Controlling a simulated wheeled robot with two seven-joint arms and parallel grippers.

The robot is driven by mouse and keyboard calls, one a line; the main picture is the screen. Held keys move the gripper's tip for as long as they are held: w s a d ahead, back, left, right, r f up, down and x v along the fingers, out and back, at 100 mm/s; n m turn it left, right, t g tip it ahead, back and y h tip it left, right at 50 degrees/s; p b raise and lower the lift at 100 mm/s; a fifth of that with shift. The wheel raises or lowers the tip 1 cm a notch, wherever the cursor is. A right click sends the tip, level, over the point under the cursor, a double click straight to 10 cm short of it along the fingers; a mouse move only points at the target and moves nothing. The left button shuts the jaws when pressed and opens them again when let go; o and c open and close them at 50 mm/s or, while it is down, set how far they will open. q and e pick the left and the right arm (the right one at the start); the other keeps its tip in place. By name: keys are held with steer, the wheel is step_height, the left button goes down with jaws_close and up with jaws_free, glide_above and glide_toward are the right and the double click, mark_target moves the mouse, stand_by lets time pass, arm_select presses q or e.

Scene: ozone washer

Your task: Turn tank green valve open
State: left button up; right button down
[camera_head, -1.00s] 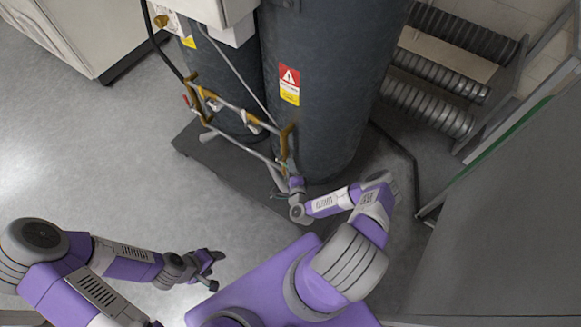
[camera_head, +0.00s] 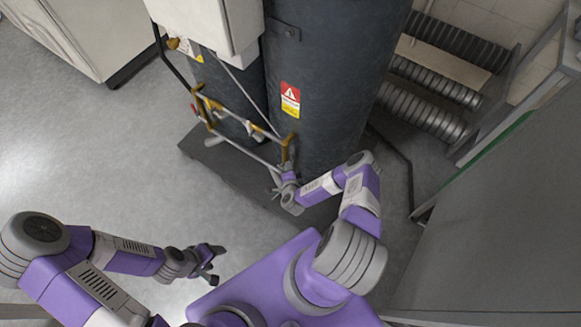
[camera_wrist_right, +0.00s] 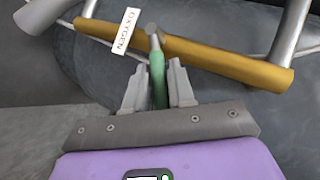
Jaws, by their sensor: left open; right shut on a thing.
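In the head view my right gripper (camera_head: 282,178) is at the lower right end of the pipe frame, in front of the dark tank (camera_head: 335,80); the handle is too small to make out there. My left gripper (camera_head: 212,262) is open and empty above the floor at the lower left.
A second dark tank (camera_head: 228,85) stands to the left, on the same dark base plate (camera_head: 225,172). A grey panel (camera_head: 490,220) stands close on the right. Ribbed hoses (camera_head: 425,107) are behind it. Open floor (camera_head: 110,160) lies on the left.

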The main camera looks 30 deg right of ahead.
steer(key=shift+w+r+g+p, duration=0.1)
steer(key=shift+r+g+p, duration=0.25)
steer(key=shift+p, duration=0.2)
steer(key=shift+f+n, duration=0.1)
steer(key=shift+n, duration=0.2)
steer(key=c, duration=1.1)
jaws_free()
steer(key=shift+o, duration=0.2)
steer(key=shift+a, duration=0.1)
steer(key=p+v, duration=0.2)
steer(key=v, duration=0.5)
steer(key=shift+a, duration=0.1)
